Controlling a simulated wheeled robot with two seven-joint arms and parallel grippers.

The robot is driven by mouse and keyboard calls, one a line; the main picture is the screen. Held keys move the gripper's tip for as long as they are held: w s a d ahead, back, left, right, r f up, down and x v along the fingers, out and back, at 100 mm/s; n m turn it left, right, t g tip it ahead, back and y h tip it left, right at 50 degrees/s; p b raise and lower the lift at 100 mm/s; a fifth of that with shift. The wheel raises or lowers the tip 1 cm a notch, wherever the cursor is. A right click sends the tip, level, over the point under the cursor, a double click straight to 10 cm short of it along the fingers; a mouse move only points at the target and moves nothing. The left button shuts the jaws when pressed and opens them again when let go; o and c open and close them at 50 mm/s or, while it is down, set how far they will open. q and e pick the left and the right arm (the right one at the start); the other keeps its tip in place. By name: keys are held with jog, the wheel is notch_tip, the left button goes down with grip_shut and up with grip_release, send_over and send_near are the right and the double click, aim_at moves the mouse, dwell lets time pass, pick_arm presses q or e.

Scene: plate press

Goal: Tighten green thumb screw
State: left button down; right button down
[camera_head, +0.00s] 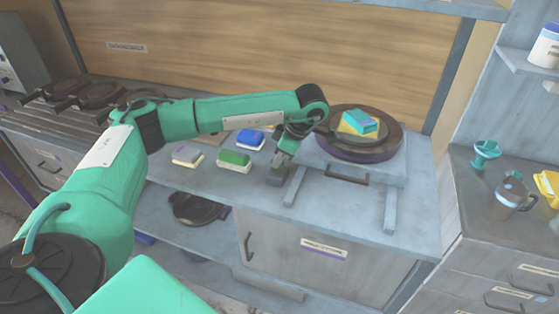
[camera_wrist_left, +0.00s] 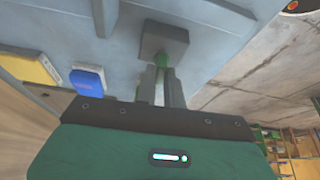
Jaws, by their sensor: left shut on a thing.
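The green thumb screw (camera_wrist_left: 163,59) shows in the left wrist view, standing out from a grey block (camera_wrist_left: 165,40). Its outer end lies between my left gripper's fingertips (camera_wrist_left: 162,74), which are shut on it. In the head view my left gripper (camera_head: 282,161) points down at the grey block (camera_head: 276,181) on the bench, just left of the plate press. There the screw is hidden or too small to make out. My right gripper is in neither view.
The round dark press (camera_head: 359,153) carries a teal and yellow stack (camera_head: 361,122). Blue (camera_head: 250,137), green (camera_head: 235,157) and grey-yellow (camera_head: 187,153) sponge-like blocks lie left of my gripper. A jug (camera_head: 511,192) stands on the right counter.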

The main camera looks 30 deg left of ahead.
pick_arm(q)
jog(key=shift+r+m, duration=0.1)
jog(key=shift+m, duration=0.2)
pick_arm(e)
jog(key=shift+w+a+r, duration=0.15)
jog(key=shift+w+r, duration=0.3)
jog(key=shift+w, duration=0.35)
pick_arm(q)
jog(key=c, duration=1.5)
grip_release()
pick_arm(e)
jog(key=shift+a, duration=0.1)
